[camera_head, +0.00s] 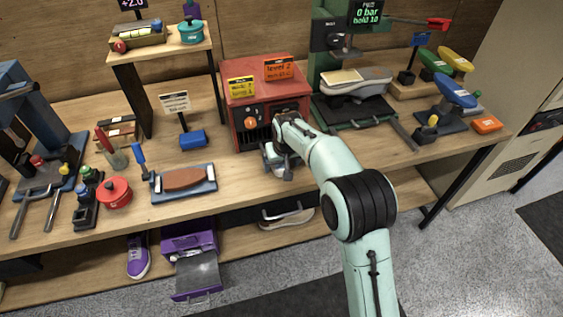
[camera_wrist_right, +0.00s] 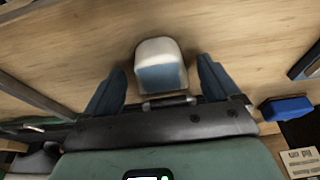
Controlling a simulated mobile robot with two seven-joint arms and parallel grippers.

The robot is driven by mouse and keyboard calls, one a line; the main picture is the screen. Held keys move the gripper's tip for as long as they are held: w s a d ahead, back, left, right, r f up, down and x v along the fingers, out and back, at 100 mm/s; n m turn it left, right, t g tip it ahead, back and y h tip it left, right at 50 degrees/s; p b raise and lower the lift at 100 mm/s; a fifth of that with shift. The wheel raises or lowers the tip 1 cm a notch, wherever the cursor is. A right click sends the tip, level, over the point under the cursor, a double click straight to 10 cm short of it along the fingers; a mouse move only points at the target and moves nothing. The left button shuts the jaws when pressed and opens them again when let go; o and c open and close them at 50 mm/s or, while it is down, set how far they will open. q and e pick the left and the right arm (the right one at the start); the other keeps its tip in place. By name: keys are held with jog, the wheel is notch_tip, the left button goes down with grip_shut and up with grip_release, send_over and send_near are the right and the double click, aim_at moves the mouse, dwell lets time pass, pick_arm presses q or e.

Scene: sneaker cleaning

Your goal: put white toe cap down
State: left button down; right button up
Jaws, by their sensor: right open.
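The white toe cap (camera_wrist_right: 158,54) shows in the right wrist view, a rounded white piece with a blue-grey inner face. It appears to rest on the wooden bench top, between the two blue fingers of my right gripper (camera_wrist_right: 160,85). The fingers are spread, with a gap on each side of the cap. In the head view my right gripper (camera_head: 278,160) is low over the bench, just in front of the red heater box (camera_head: 242,112). The gripper largely hides the toe cap there. My left gripper is not in view.
A blue tray with a brown sole (camera_head: 184,179) and a red pot (camera_head: 114,192) lie to the left. A green press (camera_head: 325,70) holding a shoe stands at the right. A blue block (camera_head: 193,139) is left of the heater. Bare bench lies in front of the gripper.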

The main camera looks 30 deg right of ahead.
jog(key=shift+r, duration=0.55)
jog(key=p+v, duration=0.1)
jog(key=v, duration=1)
jog(key=shift+s, duration=0.25)
jog(key=shift+r, duration=0.1)
